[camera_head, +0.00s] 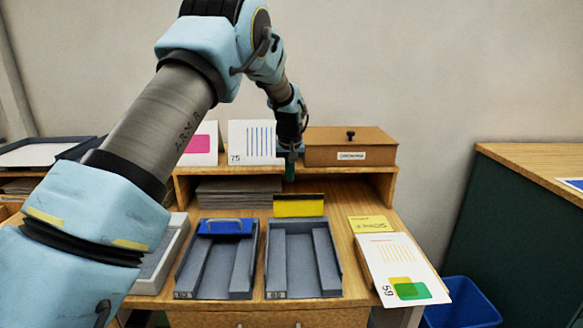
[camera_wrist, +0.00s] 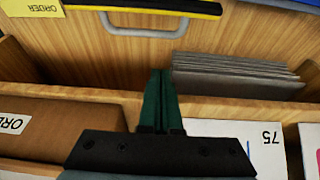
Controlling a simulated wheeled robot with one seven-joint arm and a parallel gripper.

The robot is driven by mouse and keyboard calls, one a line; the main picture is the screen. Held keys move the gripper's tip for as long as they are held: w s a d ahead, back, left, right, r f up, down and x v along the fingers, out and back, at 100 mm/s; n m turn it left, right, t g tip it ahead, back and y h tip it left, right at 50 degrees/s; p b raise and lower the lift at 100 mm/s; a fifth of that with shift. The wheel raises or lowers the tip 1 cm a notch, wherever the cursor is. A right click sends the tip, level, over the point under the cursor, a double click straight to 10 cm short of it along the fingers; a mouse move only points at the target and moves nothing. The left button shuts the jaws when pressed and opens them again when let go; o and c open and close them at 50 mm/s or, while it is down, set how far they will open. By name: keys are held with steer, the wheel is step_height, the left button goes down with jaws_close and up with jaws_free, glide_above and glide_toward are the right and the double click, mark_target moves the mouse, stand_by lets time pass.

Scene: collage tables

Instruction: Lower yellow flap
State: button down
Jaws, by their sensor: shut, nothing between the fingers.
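The yellow flap (camera_head: 299,206) stands raised at the back of the right grey tray (camera_head: 330,283), with a dark strip along its top edge. In the wrist view the flap's yellow and black edge (camera_wrist: 160,7) runs along the top, with a grey handle (camera_wrist: 145,28) beside it. My gripper (camera_head: 290,172) is above and behind the flap, in front of the raised shelf. Its green fingers (camera_wrist: 161,85) are shut, empty and apart from the flap and handle.
A brown box (camera_head: 350,147) and white cards (camera_head: 252,143) stand on the shelf close to my gripper. A grey stack (camera_head: 239,193) lies beneath it. The blue flap (camera_head: 226,228) is on the left tray. A yellow note (camera_head: 370,224) and card (camera_head: 402,270) lie right.

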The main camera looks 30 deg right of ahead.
mark_target(298, 203)
steer(key=shift+s+a+f+p, duration=0.2)
steer(key=shift+s+f+p, duration=0.1)
steer(key=shift+f+p, duration=0.25)
steer(key=shift+s+a+f+p, duration=0.2)
steer(key=shift+s+f+p, duration=0.1)
steer(key=shift+f+p, duration=0.3)
steer(key=shift+s+a+f+p, duration=0.2)
steer(key=shift+s+f+p, duration=0.15)
steer(key=shift+f, duration=0.35)
steer(key=shift+w+b, duration=0.1)
steer(key=shift+b, duration=0.2)
